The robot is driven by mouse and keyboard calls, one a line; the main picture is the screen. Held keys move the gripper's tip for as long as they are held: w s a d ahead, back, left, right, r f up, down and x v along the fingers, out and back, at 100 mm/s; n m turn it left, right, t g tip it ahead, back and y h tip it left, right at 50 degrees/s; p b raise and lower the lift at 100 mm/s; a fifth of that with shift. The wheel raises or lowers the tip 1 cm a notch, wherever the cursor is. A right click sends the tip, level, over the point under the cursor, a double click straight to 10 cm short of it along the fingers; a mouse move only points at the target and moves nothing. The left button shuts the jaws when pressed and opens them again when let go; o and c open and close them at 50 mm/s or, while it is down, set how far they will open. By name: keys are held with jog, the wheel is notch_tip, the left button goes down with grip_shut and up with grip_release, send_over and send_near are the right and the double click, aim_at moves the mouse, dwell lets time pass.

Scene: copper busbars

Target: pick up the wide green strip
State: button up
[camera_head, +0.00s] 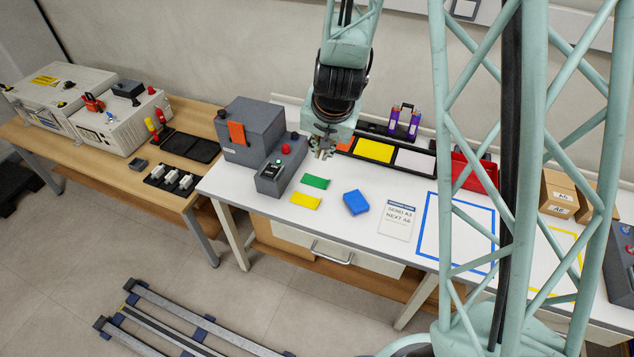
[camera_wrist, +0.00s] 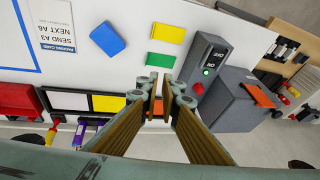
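The green strip (camera_head: 315,182) lies flat on the white table, just behind the yellow strip. In the wrist view the green strip (camera_wrist: 161,61) shows just beyond my fingertips. My gripper (camera_head: 323,153) hangs above the table behind the strip, apart from it. In the wrist view the fingers of my gripper (camera_wrist: 160,86) stand apart with a gap between them. An orange patch shows through the gap, and I see nothing gripped.
A yellow strip (camera_head: 305,201) and a blue block (camera_head: 356,202) lie nearby. A grey control box (camera_head: 281,172) stands close left of the strips. A black tray with yellow and white panels (camera_head: 374,150) and a red bin (camera_head: 474,172) are behind. A printed card (camera_head: 397,220) lies right.

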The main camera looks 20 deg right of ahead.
notch_tip(320, 180, down, 10)
jog(key=w+d+m+h, duration=0.1)
jog(key=w+d, duration=0.1)
jog(key=shift+d, duration=0.35)
jog(key=shift+f, duration=0.1)
send_near(328, 183)
jog(key=shift+b+x, duration=0.4)
jog(key=shift+x, duration=1.05)
jog(key=shift+a+f, duration=0.1)
jog(key=shift+x, duration=2.55)
grip_shut()
